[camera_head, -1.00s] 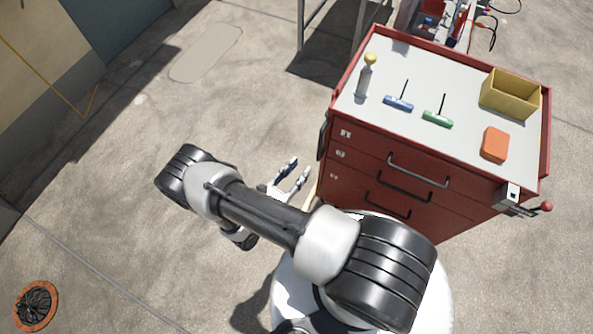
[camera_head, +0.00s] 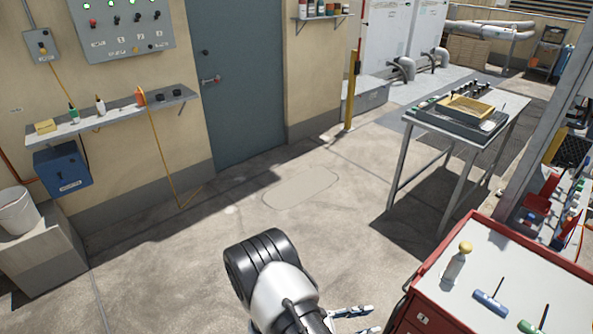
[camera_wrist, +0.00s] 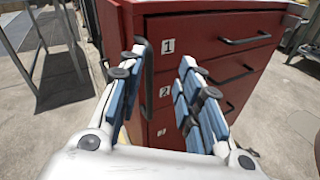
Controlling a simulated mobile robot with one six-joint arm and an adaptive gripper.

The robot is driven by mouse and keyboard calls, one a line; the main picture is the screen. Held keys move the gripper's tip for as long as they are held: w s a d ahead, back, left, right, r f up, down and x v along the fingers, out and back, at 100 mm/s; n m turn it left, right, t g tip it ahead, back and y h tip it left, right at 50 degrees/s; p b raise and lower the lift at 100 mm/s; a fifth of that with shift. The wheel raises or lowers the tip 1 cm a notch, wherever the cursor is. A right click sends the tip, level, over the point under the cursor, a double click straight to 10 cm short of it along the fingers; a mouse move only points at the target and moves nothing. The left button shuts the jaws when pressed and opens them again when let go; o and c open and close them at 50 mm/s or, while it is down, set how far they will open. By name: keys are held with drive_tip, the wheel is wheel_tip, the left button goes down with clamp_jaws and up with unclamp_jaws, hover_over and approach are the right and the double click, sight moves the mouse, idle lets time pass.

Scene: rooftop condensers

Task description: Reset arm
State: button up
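My arm's end shows at the bottom of the head view, with my gripper (camera_head: 352,318) partly cut off by the lower edge. In the wrist view, my gripper (camera_wrist: 160,62) has its two blue-padded fingers apart, with nothing held between them. It points toward the front of a red drawer cart (camera_wrist: 205,25), whose drawers carry the labels 1, 2 and 3. I cannot tell whether the fingers touch the cart. In the head view, the cart (camera_head: 415,295) stands at the lower right, just right of my gripper.
A yellow-capped bottle (camera_head: 456,262), a blue-handled tool (camera_head: 490,302) and a green-handled tool (camera_head: 530,327) are on the cart top. A metal table (camera_head: 392,180) with a tray stands behind. A wall shelf (camera_head: 110,115) and white bucket (camera_head: 18,210) are left. The middle floor is clear.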

drive_tip(key=s+d+r+m+g+y, duration=0.1)
drive_tip(key=s+r+m+g+y, duration=0.2)
drive_tip(key=r, duration=0.4)
drive_tip(key=s+r+m+g+y, duration=0.1)
drive_tip(key=r+m+y, duration=0.1)
drive_tip(key=r+m, duration=0.3)
drive_tip(key=s+d+r+m+g+y, duration=0.1)
drive_tip(key=s+r+m+g+y, duration=0.15)
drive_tip(key=r, duration=0.55)
drive_tip(key=s+a+r+m+t+y, duration=0.2)
drive_tip(key=s+r+m+t+y, duration=0.2)
drive_tip(key=s+r, duration=0.1)
drive_tip(key=s+a+r+m+t+y, duration=0.3)
drive_tip(key=s+r+t+y, duration=0.1)
drive_tip(key=r, duration=0.3)
drive_tip(key=shift+s+a+r+m+y, duration=0.25)
drive_tip(key=shift+s+r+m+y, duration=0.1)
drive_tip(key=shift+s, duration=0.15)
drive_tip(key=shift+d, duration=0.1)
